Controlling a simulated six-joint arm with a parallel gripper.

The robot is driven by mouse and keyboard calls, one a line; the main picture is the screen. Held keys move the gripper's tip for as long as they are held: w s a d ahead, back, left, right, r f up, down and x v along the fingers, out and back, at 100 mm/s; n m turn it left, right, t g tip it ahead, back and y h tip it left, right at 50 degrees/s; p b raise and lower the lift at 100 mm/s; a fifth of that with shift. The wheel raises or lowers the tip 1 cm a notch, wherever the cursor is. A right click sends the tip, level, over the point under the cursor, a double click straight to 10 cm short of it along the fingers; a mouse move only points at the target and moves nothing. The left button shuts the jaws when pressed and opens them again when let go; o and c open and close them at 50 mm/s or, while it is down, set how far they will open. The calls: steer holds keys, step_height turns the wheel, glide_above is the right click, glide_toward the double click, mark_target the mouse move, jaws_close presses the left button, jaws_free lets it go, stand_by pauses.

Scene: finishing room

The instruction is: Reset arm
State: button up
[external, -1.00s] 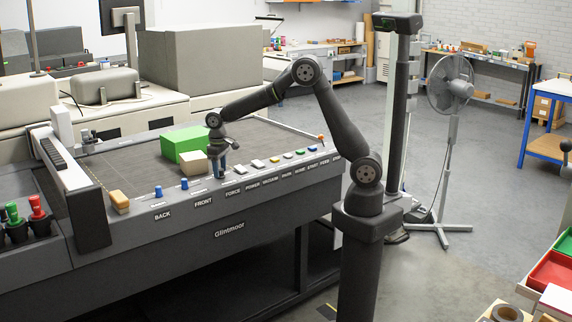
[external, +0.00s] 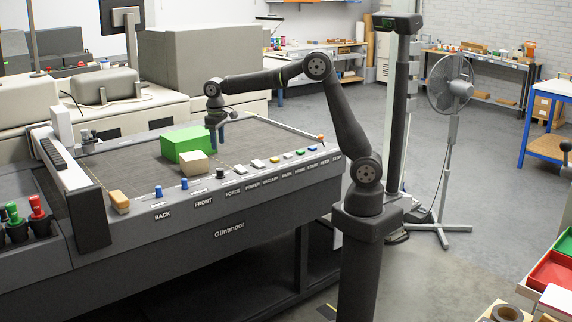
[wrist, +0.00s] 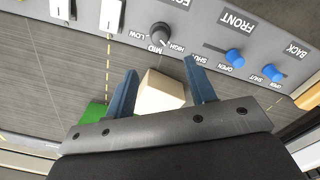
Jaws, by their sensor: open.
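My gripper (external: 215,138) hangs over the machine's dark bed, close to the green box and raised above the panel. In the wrist view its two blue fingers (wrist: 161,68) are spread apart with nothing gripped. A beige block (wrist: 163,93) shows between and beyond the fingers there; in the external view this block (external: 194,162) rests on the bed in front of the green box (external: 182,141). My arm is bent, with its elbow high. The black force knob (external: 220,173) stands clear on the panel; it also shows in the wrist view (wrist: 160,34).
The front panel carries blue knobs (external: 184,184) and a row of switches and coloured buttons. A tan block (external: 119,201) sits by the white and grey gantry (external: 75,178) at the left. A dark post (external: 397,120) and a fan (external: 450,85) stand right of my arm.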

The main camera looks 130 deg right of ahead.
step_height(320, 180, up, 6)
steer(key=f, duration=0.1)
glide_above(220, 169)
step_height(220, 169, down, 16)
steer(key=shift+d+f, duration=0.1)
steer(key=shift+f, duration=0.5)
steer(key=m, duration=0.5)
steer(key=shift+m, duration=0.4)
steer(key=m, duration=0.6)
steer(key=shift+r, duration=0.1)
steer(key=shift+d+r, duration=0.1)
steer(key=shift+r, duration=1.95)
